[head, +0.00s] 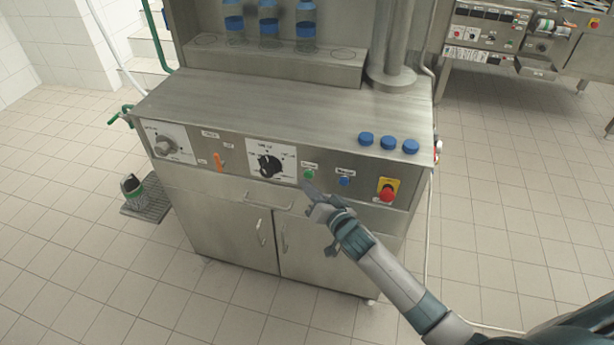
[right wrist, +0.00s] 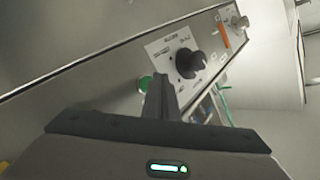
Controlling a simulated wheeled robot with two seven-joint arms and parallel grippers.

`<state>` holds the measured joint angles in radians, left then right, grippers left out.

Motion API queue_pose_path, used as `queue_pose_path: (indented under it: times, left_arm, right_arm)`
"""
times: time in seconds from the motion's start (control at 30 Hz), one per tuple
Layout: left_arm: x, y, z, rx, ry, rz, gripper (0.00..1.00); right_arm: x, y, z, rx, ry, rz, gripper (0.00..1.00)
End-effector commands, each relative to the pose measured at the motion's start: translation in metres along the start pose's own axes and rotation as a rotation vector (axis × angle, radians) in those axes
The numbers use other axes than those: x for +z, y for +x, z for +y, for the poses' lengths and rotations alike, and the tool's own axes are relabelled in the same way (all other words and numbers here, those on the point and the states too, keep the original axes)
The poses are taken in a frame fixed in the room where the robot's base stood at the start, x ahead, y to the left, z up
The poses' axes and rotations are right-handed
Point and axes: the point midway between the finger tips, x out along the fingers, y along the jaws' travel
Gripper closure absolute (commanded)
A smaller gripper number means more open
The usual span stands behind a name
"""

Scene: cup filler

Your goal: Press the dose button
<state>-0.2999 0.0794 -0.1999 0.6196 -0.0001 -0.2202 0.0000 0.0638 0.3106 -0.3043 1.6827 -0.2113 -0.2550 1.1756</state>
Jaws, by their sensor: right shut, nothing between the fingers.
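The front panel (head: 225,153) of a steel machine carries a green button (head: 309,174) and a blue button (head: 344,181). The labels above them are too small to read, so I cannot tell which is the dose button. My right gripper (head: 309,190) is shut and empty, its fingertips just below the green button in the head view. In the right wrist view the shut fingers (right wrist: 161,92) point at the panel, and the green button (right wrist: 145,83) shows just left of their tips, partly hidden. I cannot tell whether they touch. My left gripper is not in view.
A black dial (head: 268,166) sits left of the green button. A red stop button (head: 387,194) on a yellow plate sits to the right. Drawer and cupboard handles stick out below.

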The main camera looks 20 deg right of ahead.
Motion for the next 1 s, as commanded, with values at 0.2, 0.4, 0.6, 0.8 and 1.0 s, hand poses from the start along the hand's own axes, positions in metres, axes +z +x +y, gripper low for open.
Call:
queue_pose_path:
  times: [0.2,0.4,0.6,0.8,1.0]
  left_arm:
    - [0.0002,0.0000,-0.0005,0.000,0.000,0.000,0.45]
    - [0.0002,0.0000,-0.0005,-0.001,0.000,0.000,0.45]
    - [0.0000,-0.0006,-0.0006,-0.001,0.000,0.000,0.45]
    - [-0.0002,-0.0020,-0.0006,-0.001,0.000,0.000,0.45]
    - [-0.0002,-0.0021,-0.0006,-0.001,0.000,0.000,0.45]
  right_arm:
    - [0.0000,0.0000,0.0000,0.000,0.000,0.000,1.00]
    - [-0.0001,0.0000,0.0000,0.000,0.000,0.000,1.00]
    - [-0.0010,0.0011,0.0006,0.000,0.000,0.000,1.00]
    - [-0.0042,0.0049,0.0034,0.000,-0.001,0.000,1.00]
    - [-0.0049,0.0062,0.0045,0.000,0.000,0.000,1.00]
